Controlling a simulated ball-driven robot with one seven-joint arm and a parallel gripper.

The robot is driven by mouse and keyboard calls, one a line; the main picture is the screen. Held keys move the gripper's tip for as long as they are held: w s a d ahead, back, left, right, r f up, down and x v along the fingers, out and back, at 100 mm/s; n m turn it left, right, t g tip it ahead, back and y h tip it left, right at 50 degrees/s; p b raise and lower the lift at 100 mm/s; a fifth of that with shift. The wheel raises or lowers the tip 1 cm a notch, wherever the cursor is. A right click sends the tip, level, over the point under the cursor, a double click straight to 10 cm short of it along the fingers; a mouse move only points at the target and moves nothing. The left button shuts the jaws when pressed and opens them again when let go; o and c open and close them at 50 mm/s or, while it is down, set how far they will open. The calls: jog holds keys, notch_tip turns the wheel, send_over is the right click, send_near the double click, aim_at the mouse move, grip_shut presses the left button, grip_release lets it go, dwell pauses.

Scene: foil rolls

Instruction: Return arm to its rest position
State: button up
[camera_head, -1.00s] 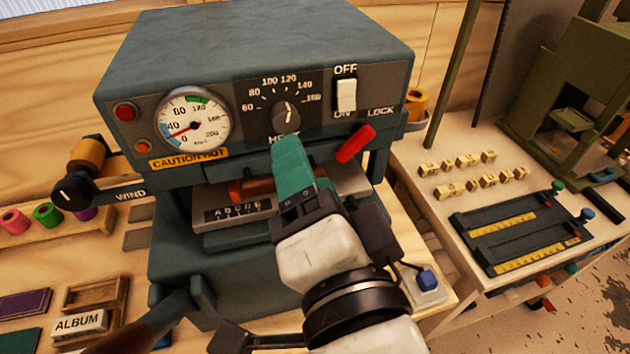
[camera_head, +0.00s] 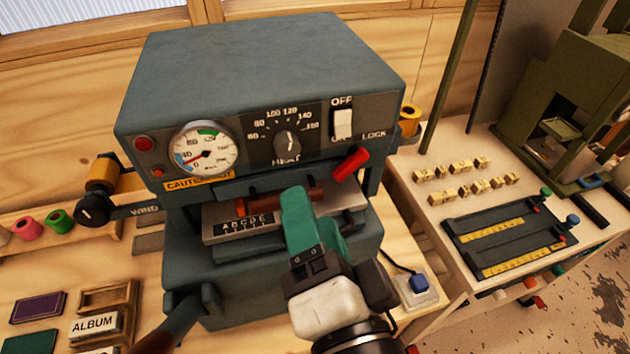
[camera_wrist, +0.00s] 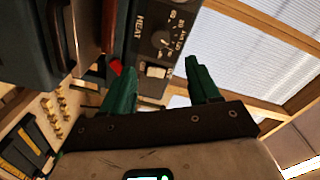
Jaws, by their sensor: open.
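My gripper (camera_head: 302,222) has green fingers and is in front of the blue-grey foil machine (camera_head: 265,70), near the machine's front opening. In the wrist view the two fingers of my gripper (camera_wrist: 162,85) are spread apart with nothing between them. In the head view the fingers overlap the machine's plate (camera_head: 345,200) and a copper-coloured bar (camera_head: 262,205), hiding part of both. I cannot tell from this view how far the fingertips are from the plate. The heat dial (camera_head: 287,144) and the red lock lever (camera_head: 350,164) sit just above my gripper.
A dark lever (camera_head: 172,328) reaches out at the front left of the machine. A green press (camera_head: 575,105) and a black tray with yellow scales (camera_head: 510,235) are on the right bench. Foil rolls (camera_head: 60,222) and an album block (camera_head: 94,325) lie at left.

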jog(key=w+d+f+n+g+h, duration=0.1)
jog(key=d+f+n+g+h, duration=0.2)
jog(key=d+f, duration=0.6)
jog(key=d+f+n+g+h, duration=0.15)
jog(key=d+f+g, duration=0.25)
jog(key=d+f, duration=0.55)
jog(key=s+d+f+n+g, duration=0.2)
jog(key=s+d+f+g, duration=0.2)
jog(key=s+f, duration=0.4)
jog(key=s+d+f+n+g, duration=0.2)
jog(key=s+d+f+g, duration=0.3)
jog(key=s+f, duration=0.3)
jog(key=shift+f, duration=0.9)
jog(key=shift+n, duration=0.25)
jog(key=shift+c, duration=0.3)
